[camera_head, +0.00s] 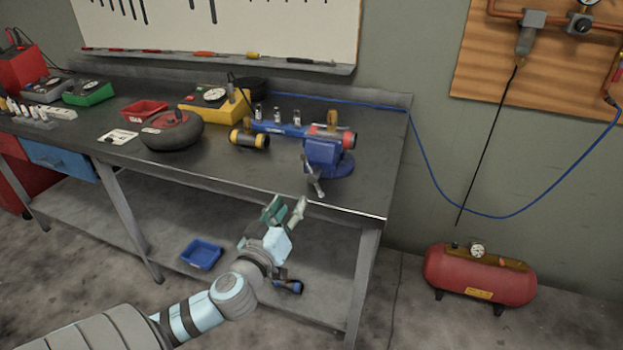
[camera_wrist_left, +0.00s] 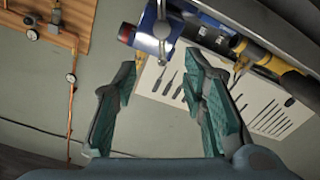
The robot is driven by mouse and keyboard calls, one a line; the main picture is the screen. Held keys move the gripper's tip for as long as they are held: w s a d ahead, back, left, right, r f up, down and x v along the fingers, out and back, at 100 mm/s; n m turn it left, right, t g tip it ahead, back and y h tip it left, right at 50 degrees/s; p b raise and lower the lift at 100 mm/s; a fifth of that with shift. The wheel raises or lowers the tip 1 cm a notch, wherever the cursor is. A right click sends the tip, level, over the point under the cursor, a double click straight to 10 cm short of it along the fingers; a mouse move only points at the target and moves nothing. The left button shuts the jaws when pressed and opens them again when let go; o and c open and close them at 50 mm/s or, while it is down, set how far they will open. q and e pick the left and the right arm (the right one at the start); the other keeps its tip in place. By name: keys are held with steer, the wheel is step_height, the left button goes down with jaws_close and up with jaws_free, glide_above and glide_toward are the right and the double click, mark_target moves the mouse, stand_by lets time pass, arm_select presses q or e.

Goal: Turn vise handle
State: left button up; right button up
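The blue vise (camera_head: 325,155) is mounted at the front right corner of the workbench (camera_head: 240,178). Its grey metal handle (camera_head: 313,178) hangs on the front side, past the bench edge. My left gripper (camera_head: 288,205) is open and empty, below and a little left of the handle, apart from it. In the left wrist view the vise (camera_wrist_left: 150,38) shows at the top, with the handle (camera_wrist_left: 162,22) beyond the spread fingers of my left gripper (camera_wrist_left: 160,64). My right gripper is in neither view.
The bench's front edge runs just above my left gripper. A yellow-black tool (camera_head: 248,140), a black round object (camera_head: 172,130) and a red tray (camera_head: 143,110) lie on the bench. A blue bin (camera_head: 201,254) sits on the lower shelf. A red compressor (camera_head: 480,275) stands on the floor at right.

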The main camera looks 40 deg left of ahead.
mark_target(309, 176)
arm_select(q)
steer(key=x, duration=1.4)
steer(key=shift+w+a+f, duration=0.15)
steer(key=shift+w+a, duration=0.1)
steer(key=shift+w, duration=0.05)
steer(key=shift+c, duration=0.6)
jaws_close()
